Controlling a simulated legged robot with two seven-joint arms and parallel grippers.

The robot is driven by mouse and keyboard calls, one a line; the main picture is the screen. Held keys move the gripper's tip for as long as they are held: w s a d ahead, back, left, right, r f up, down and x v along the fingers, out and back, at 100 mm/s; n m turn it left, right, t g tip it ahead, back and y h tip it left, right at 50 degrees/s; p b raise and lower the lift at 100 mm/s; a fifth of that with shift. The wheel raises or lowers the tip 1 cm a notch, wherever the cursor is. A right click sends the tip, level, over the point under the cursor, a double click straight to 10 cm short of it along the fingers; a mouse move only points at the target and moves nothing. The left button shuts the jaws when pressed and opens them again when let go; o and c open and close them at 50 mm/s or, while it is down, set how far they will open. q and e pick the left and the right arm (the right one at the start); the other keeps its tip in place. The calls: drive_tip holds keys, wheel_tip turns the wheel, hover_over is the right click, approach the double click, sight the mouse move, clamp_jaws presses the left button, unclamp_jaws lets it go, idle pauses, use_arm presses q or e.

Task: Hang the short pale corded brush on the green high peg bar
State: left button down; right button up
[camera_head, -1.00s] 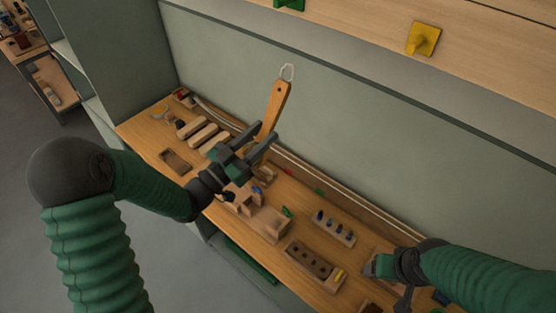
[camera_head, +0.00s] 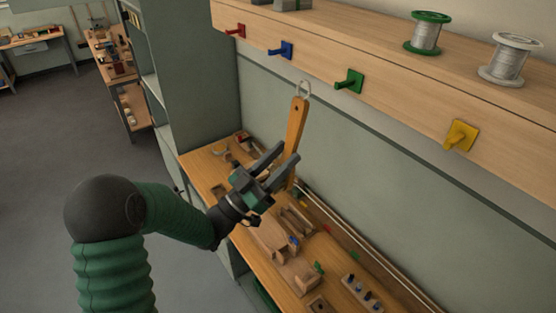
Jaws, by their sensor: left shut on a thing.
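The brush (camera_head: 297,125) has a pale wooden handle standing nearly upright, with a whitish cord loop (camera_head: 304,89) at its top end. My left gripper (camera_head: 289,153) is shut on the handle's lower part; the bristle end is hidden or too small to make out. The green peg (camera_head: 349,82) sticks out of the wooden rail above the bench. In the picture, the loop is left of the green peg and slightly below it, apart from it. My right gripper is out of view.
Red (camera_head: 235,31), blue (camera_head: 282,50) and yellow (camera_head: 461,135) pegs share the rail. Wire spools (camera_head: 426,34) stand on the shelf above. The bench (camera_head: 207,165) below holds wooden blocks and trays. The grey-green wall panel between is bare.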

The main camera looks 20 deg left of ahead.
use_arm(q)
drive_tip(key=w+d+f, duration=0.1)
drive_tip(key=w+d, duration=0.5)
drive_tip(key=w, duration=0.1)
drive_tip(key=shift+b, duration=0.45)
drive_tip(key=c, duration=1)
unclamp_jaws()
drive_tip(key=shift+w+d+f, duration=0.1)
drive_tip(key=shift+o, duration=0.9)
drive_tip(key=shift+d, duration=0.5)
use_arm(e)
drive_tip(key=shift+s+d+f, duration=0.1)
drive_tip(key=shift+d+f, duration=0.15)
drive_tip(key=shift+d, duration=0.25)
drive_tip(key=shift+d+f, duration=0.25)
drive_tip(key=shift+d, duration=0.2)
